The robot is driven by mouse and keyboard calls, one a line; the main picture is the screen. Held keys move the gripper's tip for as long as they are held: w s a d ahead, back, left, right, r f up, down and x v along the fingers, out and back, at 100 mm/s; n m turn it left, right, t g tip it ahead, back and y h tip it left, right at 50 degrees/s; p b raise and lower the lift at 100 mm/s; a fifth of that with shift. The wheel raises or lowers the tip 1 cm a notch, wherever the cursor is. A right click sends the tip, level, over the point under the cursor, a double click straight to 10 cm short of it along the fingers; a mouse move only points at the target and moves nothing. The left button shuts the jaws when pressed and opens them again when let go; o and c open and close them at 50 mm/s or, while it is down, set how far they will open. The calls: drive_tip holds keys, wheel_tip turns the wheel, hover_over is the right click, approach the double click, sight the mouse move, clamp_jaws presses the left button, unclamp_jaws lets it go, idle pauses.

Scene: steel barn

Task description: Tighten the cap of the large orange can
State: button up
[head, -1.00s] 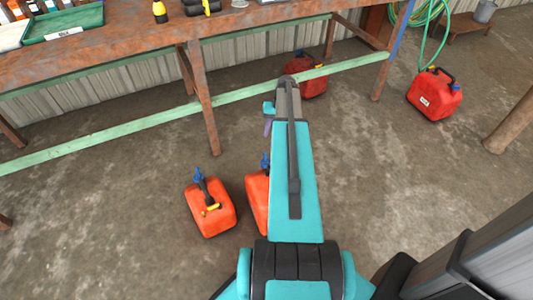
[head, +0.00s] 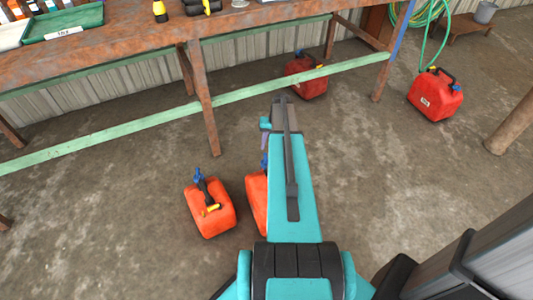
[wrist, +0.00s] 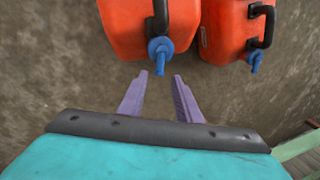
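Two orange cans with blue spout caps stand on the floor. In the head view, the left orange can (head: 208,212) is in full view, and the other orange can (head: 256,200) is partly hidden by my arm. In the wrist view, one can (wrist: 118,30) shows larger, with its blue cap (wrist: 160,50) just beyond my fingertips. The other can (wrist: 222,35) stands to its right with a blue cap (wrist: 254,62). My gripper (wrist: 161,75) has purple fingers apart with nothing between them. The fingers appear clear of the cap; the exact gap is unclear.
A rusty workbench (head: 120,52) with a green lower rail (head: 110,140) stands beyond the cans. A red can (head: 307,82) sits under it, and another red can (head: 436,96) stands by a green hose (head: 432,45). A wooden post (head: 510,125) stands at right. Floor left of the cans is clear.

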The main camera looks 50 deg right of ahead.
sight(265, 155)
drive_tip(key=shift+w+a+f, duration=0.1)
drive_tip(key=shift+a+f, duration=0.05)
drive_tip(key=shift+f, duration=0.8)
drive_tip(key=shift+w+a+f, duration=0.15)
drive_tip(key=shift+f, duration=0.85)
drive_tip(key=shift+w+a+f, duration=0.1)
drive_tip(key=shift+a+f, duration=0.05)
drive_tip(key=shift+f, duration=0.8)
clamp_jaws()
